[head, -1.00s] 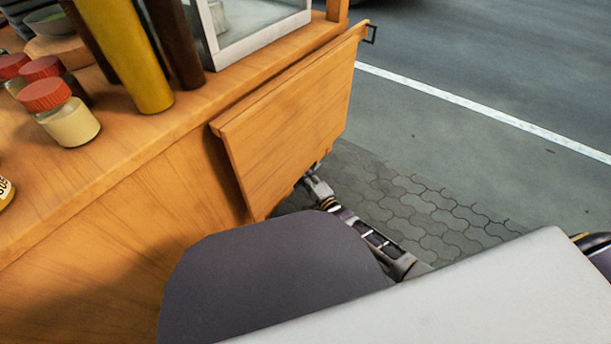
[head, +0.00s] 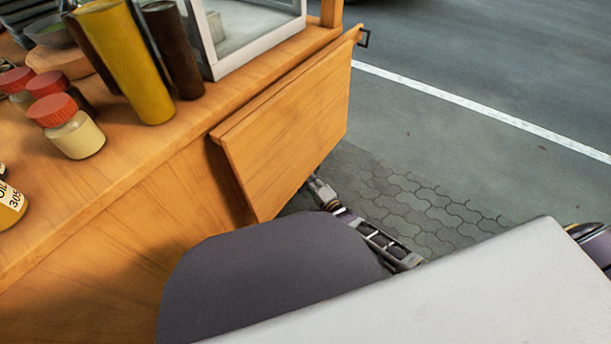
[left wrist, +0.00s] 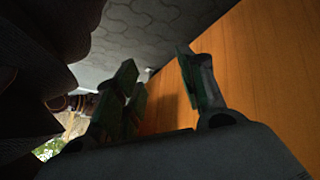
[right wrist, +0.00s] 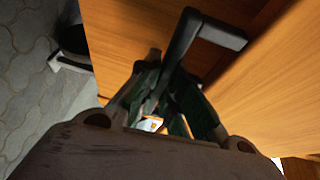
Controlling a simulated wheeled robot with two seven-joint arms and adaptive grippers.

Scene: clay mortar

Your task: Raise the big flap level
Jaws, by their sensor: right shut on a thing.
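The big flap (head: 290,140) is a wooden panel on the side of the cart. In the head view it hangs down steeply, its lower edge out from the cart wall. One of my arms reaches up to its lower edge, with the gripper end mostly hidden. In the right wrist view my right gripper (right wrist: 160,112) is shut on a dark angled bar (right wrist: 185,50) beside the wood. In the left wrist view my left gripper (left wrist: 158,82) has its fingers apart with nothing seen between them, close to an orange wooden surface (left wrist: 245,65).
The cart's counter (head: 150,140) holds red-capped jars (head: 75,135), a yellow cylinder (head: 130,65), dark cylinders and a glass case (head: 245,30). A small dark hook (head: 364,38) is at the counter's far corner.

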